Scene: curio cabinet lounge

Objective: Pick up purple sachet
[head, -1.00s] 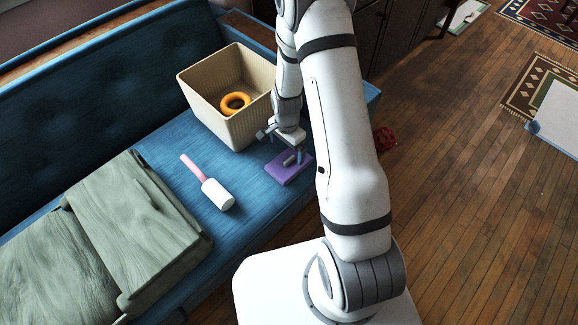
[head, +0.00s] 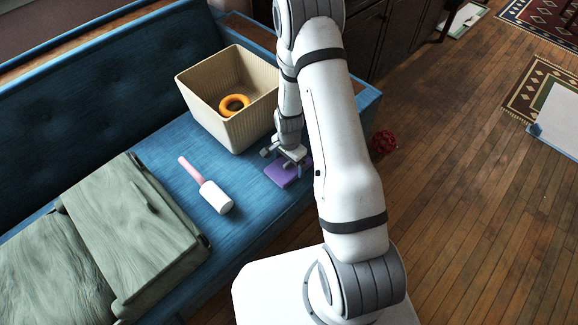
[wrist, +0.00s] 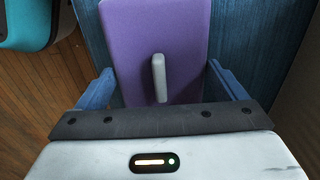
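The purple sachet (head: 282,177) lies flat on the blue sofa seat, near its front edge. In the wrist view the sachet (wrist: 128,38) is a flat purple slab with a grey upright tab (wrist: 158,78) in its middle. My gripper (head: 289,160) is right over the sachet in the head view and partly covers it. In the wrist view my gripper (wrist: 161,68) is open, with one finger on each side of the tab and a gap on both sides. Whether the fingertips touch the sachet, I cannot tell.
A beige basket (head: 215,112) holding an orange ring (head: 234,104) stands behind the gripper. A red ball-like thing (head: 384,143) is beyond the arm.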

